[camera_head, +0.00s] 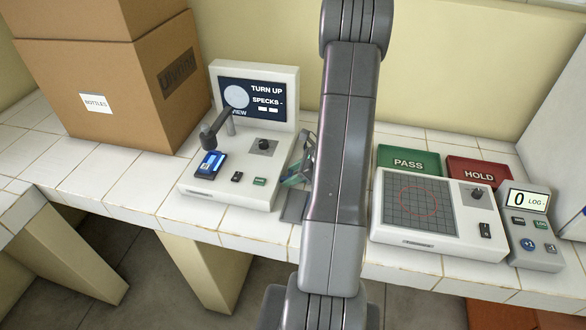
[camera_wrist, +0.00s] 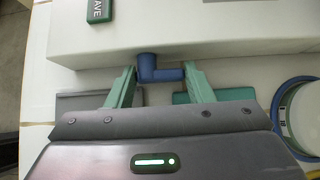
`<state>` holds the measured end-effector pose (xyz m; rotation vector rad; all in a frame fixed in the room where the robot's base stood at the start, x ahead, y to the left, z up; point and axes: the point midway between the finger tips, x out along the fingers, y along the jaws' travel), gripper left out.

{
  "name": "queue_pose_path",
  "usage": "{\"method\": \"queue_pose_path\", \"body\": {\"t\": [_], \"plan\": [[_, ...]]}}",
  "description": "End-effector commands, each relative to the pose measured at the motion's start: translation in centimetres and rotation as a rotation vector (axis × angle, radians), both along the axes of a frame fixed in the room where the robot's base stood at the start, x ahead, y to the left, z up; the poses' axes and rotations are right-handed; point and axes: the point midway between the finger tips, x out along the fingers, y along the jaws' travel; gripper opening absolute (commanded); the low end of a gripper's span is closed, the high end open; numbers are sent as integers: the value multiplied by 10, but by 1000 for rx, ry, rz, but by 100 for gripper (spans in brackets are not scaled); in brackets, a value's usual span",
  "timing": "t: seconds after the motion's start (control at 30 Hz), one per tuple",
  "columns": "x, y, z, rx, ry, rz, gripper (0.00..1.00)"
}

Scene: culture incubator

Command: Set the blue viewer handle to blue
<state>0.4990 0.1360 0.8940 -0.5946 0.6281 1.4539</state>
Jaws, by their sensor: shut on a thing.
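The blue viewer handle (camera_wrist: 148,66) is a small L-shaped lever on the side of the white viewer body (camera_wrist: 230,30) in the wrist view. Its short arm points right in that view. My gripper (camera_wrist: 161,72) has its green fingers on either side of the handle and is shut on it. In the head view the viewer (camera_head: 190,196) stands left of my arm, its screen (camera_head: 252,100) reading "TURN UP" and "SPECKS -". My gripper (camera_head: 299,168) is at the viewer's right side there, partly behind my arm. The handle cannot be made out in the head view.
A cardboard box (camera_head: 120,115) stands behind left. Right of my arm are a green PASS pad (camera_head: 408,161), a red HOLD pad (camera_head: 479,171), a white grid device (camera_head: 430,240) and a counter (camera_head: 535,245). A round blue-rimmed item (camera_wrist: 277,113) lies right of my gripper.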

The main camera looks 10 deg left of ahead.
Motion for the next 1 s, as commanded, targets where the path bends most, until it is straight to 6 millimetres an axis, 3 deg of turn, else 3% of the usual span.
{"method": "queue_pose_path", "body": {"t": [0.33,0.37,0.43,0.47,0.77,1.0], "plan": [[1,0,0,0,7,-1,24],[1,0,0,0,7,-1,53],[1,0,0,0,7,-1,67],[1,0,0,0,7,-1,69],[1,-1,1,0,6,-1,69],[1,-23,22,-1,2,-4,69]]}}
